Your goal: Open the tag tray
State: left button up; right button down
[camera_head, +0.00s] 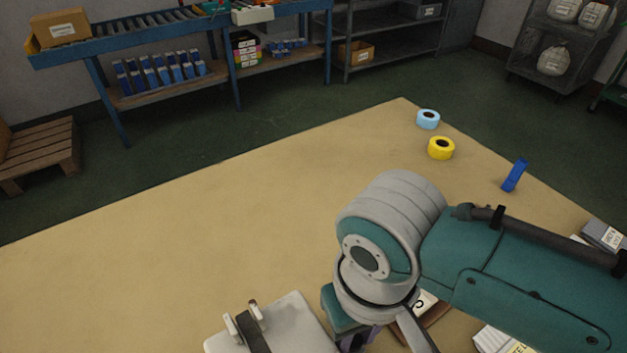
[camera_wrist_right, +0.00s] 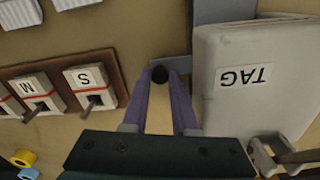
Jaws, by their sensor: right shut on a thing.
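The white box with the upside-down label TAG (camera_wrist_right: 235,105) stands on the right in the right wrist view. A grey flat part (camera_wrist_right: 222,12) shows behind it at the top edge, perhaps the tray. My right gripper (camera_wrist_right: 160,76) has its purple fingers shut on a dark round knob (camera_wrist_right: 160,74), left of the box. The knob seems joined to a grey strip running toward the box. In the head view my right arm hides most of my right gripper; a white housing (camera_head: 290,318) shows left of it. My left gripper is not in view.
A brown rack (camera_wrist_right: 55,80) with S and M switches stands left of my right gripper. Blue tape (camera_head: 428,119), yellow tape (camera_head: 440,148) and a blue item (camera_head: 515,176) lie on the far right of the tan table (camera_head: 200,240). The table's left and middle are bare.

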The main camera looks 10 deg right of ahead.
jog(key=s+d+p, duration=0.1)
jog(key=s, duration=0.1)
jog(key=s+p, duration=0.2)
jog(key=s, duration=0.1)
jog(key=s+d+p, duration=0.1)
jog(key=s+p, duration=0.1)
jog(key=shift+s+d+r, duration=0.2)
jog(key=shift+d+r, duration=0.05)
jog(key=shift+d, duration=0.1)
jog(key=shift+s+d+f, duration=0.15)
jog(key=shift+s+f, duration=0.1)
jog(key=shift+s, duration=0.15)
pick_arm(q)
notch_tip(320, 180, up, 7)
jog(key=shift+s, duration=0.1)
pick_arm(e)
jog(key=c, duration=1)
grip_release()
jog(key=shift+w, duration=0.1)
